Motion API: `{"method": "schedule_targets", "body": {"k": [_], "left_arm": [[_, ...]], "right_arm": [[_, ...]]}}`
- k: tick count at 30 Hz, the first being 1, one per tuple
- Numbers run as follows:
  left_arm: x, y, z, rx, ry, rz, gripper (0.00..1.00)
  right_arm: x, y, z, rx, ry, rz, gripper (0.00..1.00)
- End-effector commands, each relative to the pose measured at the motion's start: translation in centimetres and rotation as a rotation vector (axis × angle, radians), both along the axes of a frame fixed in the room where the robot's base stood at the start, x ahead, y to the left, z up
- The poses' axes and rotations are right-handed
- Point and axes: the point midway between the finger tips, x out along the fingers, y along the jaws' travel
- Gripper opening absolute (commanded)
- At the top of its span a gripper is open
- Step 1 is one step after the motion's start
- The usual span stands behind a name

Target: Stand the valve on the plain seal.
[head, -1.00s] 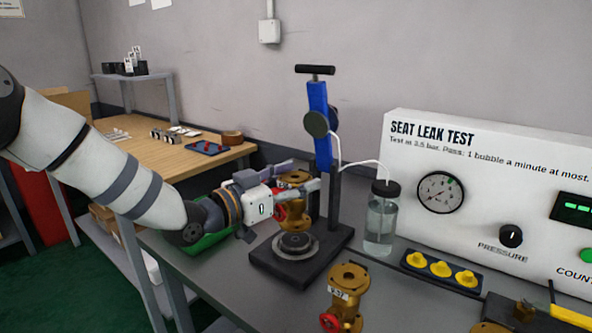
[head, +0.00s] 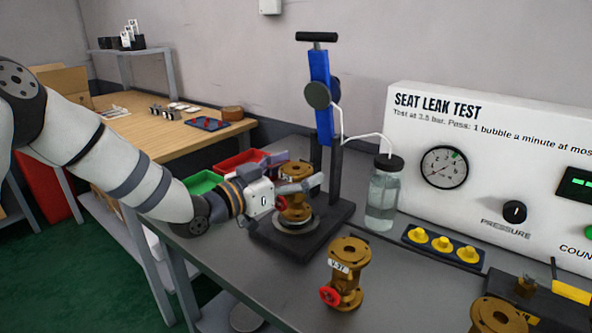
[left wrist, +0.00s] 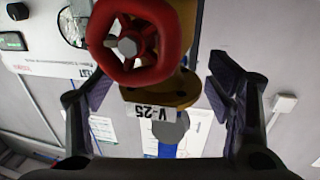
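The brass valve marked V-25 (head: 295,209) stands upright on the round grey seat of the dark press base (head: 270,237), under the blue press column. The disc beneath it (head: 313,223) is mostly covered, so I cannot tell which seal it is. My left gripper (head: 292,180) is at the valve's upper body. In the left wrist view, its red handwheel (left wrist: 140,45) and brass flange (left wrist: 160,92) lie between the fingers of my left gripper (left wrist: 160,80), which are spread with gaps on both sides. My right gripper is not in view.
A second brass valve, V-37 (head: 347,268), stands on the bench in front; another (head: 498,318) is at the lower right. A water bottle (head: 382,200) and a strip of yellow caps (head: 443,245) are near the test panel (head: 470,130). Green (head: 203,181) and red (head: 240,160) bins are behind.

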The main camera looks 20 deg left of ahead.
Motion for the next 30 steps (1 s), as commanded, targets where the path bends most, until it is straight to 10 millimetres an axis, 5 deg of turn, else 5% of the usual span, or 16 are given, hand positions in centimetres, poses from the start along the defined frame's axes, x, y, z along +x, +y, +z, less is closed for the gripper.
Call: {"method": "schedule_targets", "body": {"k": [8, 21, 30], "left_arm": [[-0.1, 0.1, 0.6, 0.000, -0.002, 0.000, 0.74], [-9.1, 5.5, 0.9, 0.000, -0.008, 0.001, 0.74], [-10.3, 6.2, 0.2, 0.000, 0.001, 0.000, 0.74]], "right_arm": [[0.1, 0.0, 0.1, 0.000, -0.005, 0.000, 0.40], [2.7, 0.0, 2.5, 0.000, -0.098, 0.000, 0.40], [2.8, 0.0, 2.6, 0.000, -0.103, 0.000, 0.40]]}}
